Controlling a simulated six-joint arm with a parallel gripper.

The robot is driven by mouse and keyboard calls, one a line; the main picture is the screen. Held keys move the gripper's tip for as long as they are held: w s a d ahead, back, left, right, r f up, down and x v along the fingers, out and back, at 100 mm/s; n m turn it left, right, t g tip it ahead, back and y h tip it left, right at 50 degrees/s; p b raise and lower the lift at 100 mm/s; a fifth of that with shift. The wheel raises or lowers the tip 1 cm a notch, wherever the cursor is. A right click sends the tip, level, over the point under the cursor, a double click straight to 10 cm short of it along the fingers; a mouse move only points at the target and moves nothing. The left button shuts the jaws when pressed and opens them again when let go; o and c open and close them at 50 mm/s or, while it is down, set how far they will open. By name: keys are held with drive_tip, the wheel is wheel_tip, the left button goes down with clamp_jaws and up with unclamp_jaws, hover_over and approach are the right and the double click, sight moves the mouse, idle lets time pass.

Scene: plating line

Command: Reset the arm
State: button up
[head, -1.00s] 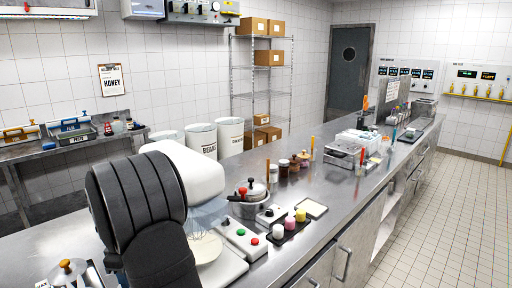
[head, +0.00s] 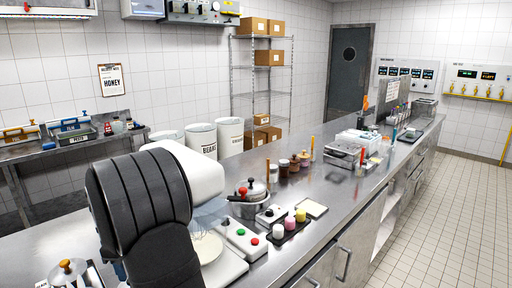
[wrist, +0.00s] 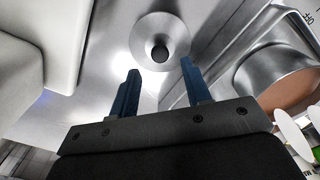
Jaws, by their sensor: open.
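My gripper (wrist: 158,76) shows in the wrist view with two blue fingers apart and nothing between them. A round metal lid-like disc with a dark knob (wrist: 160,40) lies just beyond the fingertips; the gap to it is hard to judge. In the head view my dark arm covers the lower left, and most of the gripper is hidden behind it. A small metal dome with a knob (head: 68,270) stands at the lower left, left of my arm.
A metal vessel with brownish contents (wrist: 280,85) is close on the right in the wrist view. A white mixer (head: 185,170), a lidded pot (head: 250,200) and a button box (head: 243,236) stand right of my arm. The counter's left stretch (head: 40,240) is mostly bare.

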wheel_tip(320, 180, down, 6)
drive_tip(key=shift+r, duration=0.25)
wheel_tip(320, 180, up, 11)
drive_tip(key=s+d+r, duration=0.5)
drive_tip(key=s+r, duration=0.5)
drive_tip(key=r, duration=0.2)
drive_tip(key=s+a+f, duration=0.1)
drive_tip(key=a+f, duration=0.2)
drive_tip(key=s+a+f, duration=0.1)
drive_tip(key=a+f, duration=0.2)
drive_tip(key=a, duration=0.1)
drive_tip(key=s+a+f, duration=0.1)
drive_tip(key=a+f, duration=0.2)
drive_tip(key=f, duration=0.1)
drive_tip(key=shift+s+a, duration=0.15)
drive_tip(key=shift+s, duration=0.25)
drive_tip(key=shift+f, duration=0.6)
